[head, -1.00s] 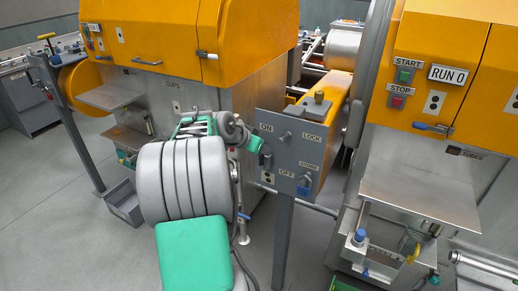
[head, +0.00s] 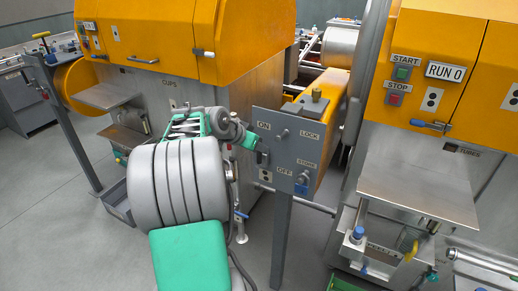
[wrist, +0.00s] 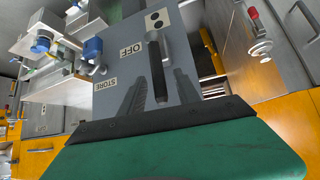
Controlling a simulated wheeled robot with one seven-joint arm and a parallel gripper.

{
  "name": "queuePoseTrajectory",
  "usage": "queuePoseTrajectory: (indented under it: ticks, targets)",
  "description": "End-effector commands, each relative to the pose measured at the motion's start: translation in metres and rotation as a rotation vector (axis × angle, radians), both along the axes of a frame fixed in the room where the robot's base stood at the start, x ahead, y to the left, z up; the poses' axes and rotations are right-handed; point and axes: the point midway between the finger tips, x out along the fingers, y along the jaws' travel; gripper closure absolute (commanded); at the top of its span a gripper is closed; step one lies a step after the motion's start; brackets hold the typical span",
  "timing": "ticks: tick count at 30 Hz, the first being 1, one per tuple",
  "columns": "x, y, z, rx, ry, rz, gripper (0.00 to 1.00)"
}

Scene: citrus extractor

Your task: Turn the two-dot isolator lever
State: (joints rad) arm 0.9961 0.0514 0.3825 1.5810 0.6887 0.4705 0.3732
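The isolator lever is a dark upright bar (wrist: 155,62) on a grey panel (wrist: 118,72), beside a two-dot plate (wrist: 158,18) and the word OFF. In the head view the two-dot plate (head: 266,175) sits left of OFF, and the lever (head: 263,157) is partly hidden by my gripper (head: 257,146). In the wrist view my gripper's two grey fingers (wrist: 158,92) are open, one on each side of the lever's near end. I cannot tell whether either finger touches it.
The panel (head: 290,118) also bears a small ON/LOCK knob (head: 284,133) and a blue-grey STORE knob (head: 303,178). The panel stands on a grey post (head: 282,235). Orange machines flank it, with a steel shelf (head: 418,190) on the right.

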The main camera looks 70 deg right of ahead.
Motion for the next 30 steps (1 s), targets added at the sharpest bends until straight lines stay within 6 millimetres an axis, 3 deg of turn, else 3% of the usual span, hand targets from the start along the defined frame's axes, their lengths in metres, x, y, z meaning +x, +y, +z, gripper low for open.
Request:
queuePoseTrajectory:
  ticks: [9,23,26,29,30]
  targets:
    - [0.015,0.039,0.039,-0.001,-0.002,0.002,0.61]
    - [0.016,0.042,0.043,0.004,0.009,0.011,0.61]
    - [0.029,0.053,0.026,0.104,0.054,0.123,0.61]
    - [0.045,0.090,-0.030,0.288,0.112,0.299,0.61]
    - [0.050,0.113,-0.056,0.375,0.134,0.381,0.61]
